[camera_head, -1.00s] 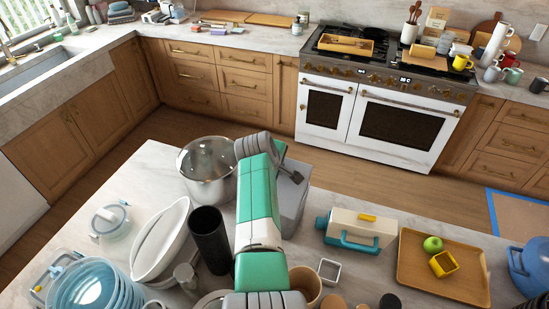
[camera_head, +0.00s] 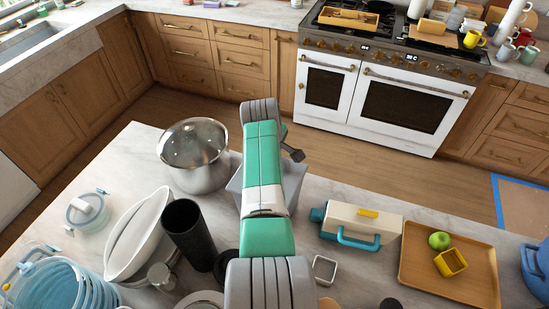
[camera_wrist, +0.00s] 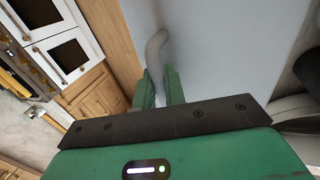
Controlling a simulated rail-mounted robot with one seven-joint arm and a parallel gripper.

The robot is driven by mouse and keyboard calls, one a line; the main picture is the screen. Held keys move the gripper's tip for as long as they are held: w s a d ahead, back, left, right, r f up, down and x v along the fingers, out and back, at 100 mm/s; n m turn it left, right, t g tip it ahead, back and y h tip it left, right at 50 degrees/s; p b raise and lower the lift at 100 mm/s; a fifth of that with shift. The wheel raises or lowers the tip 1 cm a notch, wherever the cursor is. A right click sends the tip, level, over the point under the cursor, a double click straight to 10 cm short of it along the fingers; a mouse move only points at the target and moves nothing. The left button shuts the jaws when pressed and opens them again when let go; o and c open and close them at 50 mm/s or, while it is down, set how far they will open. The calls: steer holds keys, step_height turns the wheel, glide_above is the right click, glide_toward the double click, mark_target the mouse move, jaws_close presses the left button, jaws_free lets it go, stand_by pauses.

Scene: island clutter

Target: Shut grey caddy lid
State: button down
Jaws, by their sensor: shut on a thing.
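The grey caddy (camera_head: 291,188) stands on the island, mostly hidden behind my arm in the head view. In the wrist view a broad, smooth blue-grey panel (camera_wrist: 225,45), which looks like its lid, fills the upper middle. A curved grey handle (camera_wrist: 156,46) stands out from that panel. My gripper (camera_wrist: 159,76) has its green fingers on either side of the handle's near end and is shut on it. The fingertips are hidden from the head view by the arm, and how far the lid is open cannot be told.
A steel pot (camera_head: 194,157) stands close left of the caddy, with a black cylinder (camera_head: 188,234) and white bowl (camera_head: 137,235) nearer. A cream-and-teal case (camera_head: 361,223) and wooden tray (camera_head: 463,276) lie to the right. Bare countertop shows between caddy and case.

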steer(key=c, duration=1.5)
jaws_free()
steer(key=shift+c, duration=0.2)
steer(key=p+v, duration=0.2)
steer(key=v, duration=0.6)
